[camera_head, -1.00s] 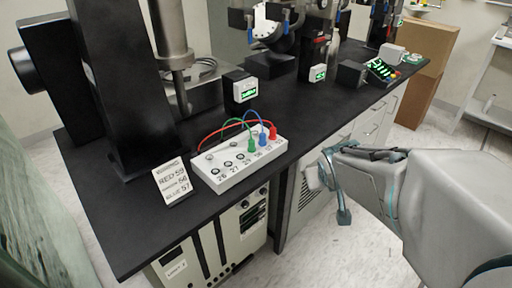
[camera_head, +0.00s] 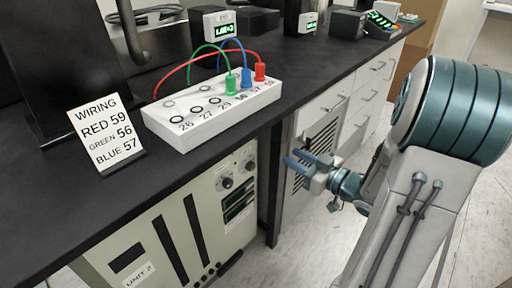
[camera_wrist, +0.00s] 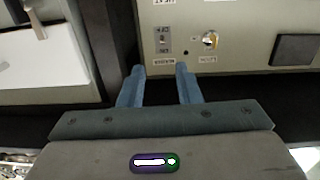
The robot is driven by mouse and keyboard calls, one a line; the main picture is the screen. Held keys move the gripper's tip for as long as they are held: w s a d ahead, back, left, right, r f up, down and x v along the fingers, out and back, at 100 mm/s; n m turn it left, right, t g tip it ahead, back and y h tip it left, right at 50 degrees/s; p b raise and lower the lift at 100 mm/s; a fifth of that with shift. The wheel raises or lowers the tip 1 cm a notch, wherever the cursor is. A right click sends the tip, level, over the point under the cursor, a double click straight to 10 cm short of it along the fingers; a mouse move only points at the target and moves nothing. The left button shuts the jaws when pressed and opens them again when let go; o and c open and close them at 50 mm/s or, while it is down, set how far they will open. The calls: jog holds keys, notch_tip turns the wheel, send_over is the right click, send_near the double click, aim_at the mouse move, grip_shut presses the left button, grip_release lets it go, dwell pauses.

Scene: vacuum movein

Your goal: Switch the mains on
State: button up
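A beige equipment unit (camera_head: 150,240) labelled "UNIT 2" stands under the black bench, with dark slots, knobs and dark displays on its front. In the wrist view, a beige panel (camera_wrist: 250,58) carries a small switch (camera_wrist: 163,40) with tiny text around it, too small to read surely. A round knob or lock (camera_wrist: 210,40) sits to its right. My gripper (camera_head: 296,161) is to the right of the unit in the head view, beneath the bench edge. It is open and empty, and its two blue fingertips (camera_wrist: 160,68) frame the space just below the switch in the wrist picture.
On the bench, a white terminal box (camera_head: 210,112) has red, green and blue plugged leads. A wiring card (camera_head: 105,135) reads red 59, green 56, blue 57. White drawers (camera_head: 365,100) stand beyond my gripper. The floor at right is partly covered by my arm.

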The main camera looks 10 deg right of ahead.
jog(key=b+x, duration=0.4)
jog(key=x, duration=0.9)
jog(key=shift+a+r+y, duration=0.2)
jog(key=shift+a+y, duration=0.1)
jog(key=shift+a, duration=0.05)
jog(key=shift+w, duration=0.1)
grip_shut()
